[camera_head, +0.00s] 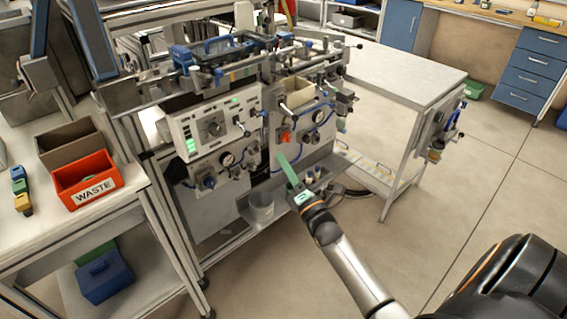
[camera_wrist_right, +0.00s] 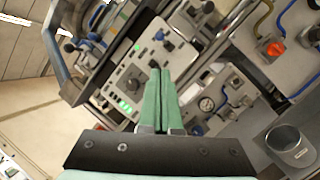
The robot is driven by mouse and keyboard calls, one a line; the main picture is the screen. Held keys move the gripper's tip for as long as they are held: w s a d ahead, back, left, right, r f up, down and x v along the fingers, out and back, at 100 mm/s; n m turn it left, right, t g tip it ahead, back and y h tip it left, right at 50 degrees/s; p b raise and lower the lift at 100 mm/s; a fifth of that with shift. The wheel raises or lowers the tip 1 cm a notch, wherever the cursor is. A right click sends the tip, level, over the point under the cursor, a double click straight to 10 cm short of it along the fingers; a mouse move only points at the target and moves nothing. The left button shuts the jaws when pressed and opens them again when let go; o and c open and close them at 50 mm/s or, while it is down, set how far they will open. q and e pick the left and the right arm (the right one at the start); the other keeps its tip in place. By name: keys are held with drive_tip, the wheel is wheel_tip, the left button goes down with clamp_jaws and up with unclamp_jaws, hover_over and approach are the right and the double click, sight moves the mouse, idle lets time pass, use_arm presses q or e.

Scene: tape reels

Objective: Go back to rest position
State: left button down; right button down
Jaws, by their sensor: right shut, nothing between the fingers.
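My right gripper (camera_head: 284,166) reaches in from the lower right in the head view, in front of the machine's lower front. Its green fingers are together and hold nothing. In the right wrist view the same fingers (camera_wrist_right: 161,90) lie side by side, pointing toward the control panel (camera_wrist_right: 135,78) but apart from it as far as I can see. The control panel (camera_head: 212,125) with its knob and green lights is left of the gripper in the head view. My left gripper is not in view.
A grey cup (camera_head: 262,207) stands on the machine's low shelf, below and left of my gripper; it also shows in the wrist view (camera_wrist_right: 288,146). A red WASTE bin (camera_head: 86,181) sits on the left bench. A bare-topped table (camera_head: 400,68) stands right. The floor (camera_head: 455,190) is open at right.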

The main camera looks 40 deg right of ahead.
drive_tip(key=s+a+f+m+g+y+p, duration=0.2)
drive_tip(key=s+a+f+m+g, duration=0.4)
drive_tip(key=s+a+f+m, duration=0.3)
drive_tip(key=s+a+f+m+g+y+p, duration=0.2)
drive_tip(key=s+a+f+m+g, duration=0.4)
drive_tip(key=s, duration=1)
drive_tip(key=a+f+m, duration=0.3)
drive_tip(key=a+m, duration=0.1)
drive_tip(key=m, duration=0.2)
drive_tip(key=shift+s+a+g+y+p, duration=0.15)
drive_tip(key=shift+a+g+y+p, duration=0.15)
drive_tip(key=shift+a+p, duration=0.1)
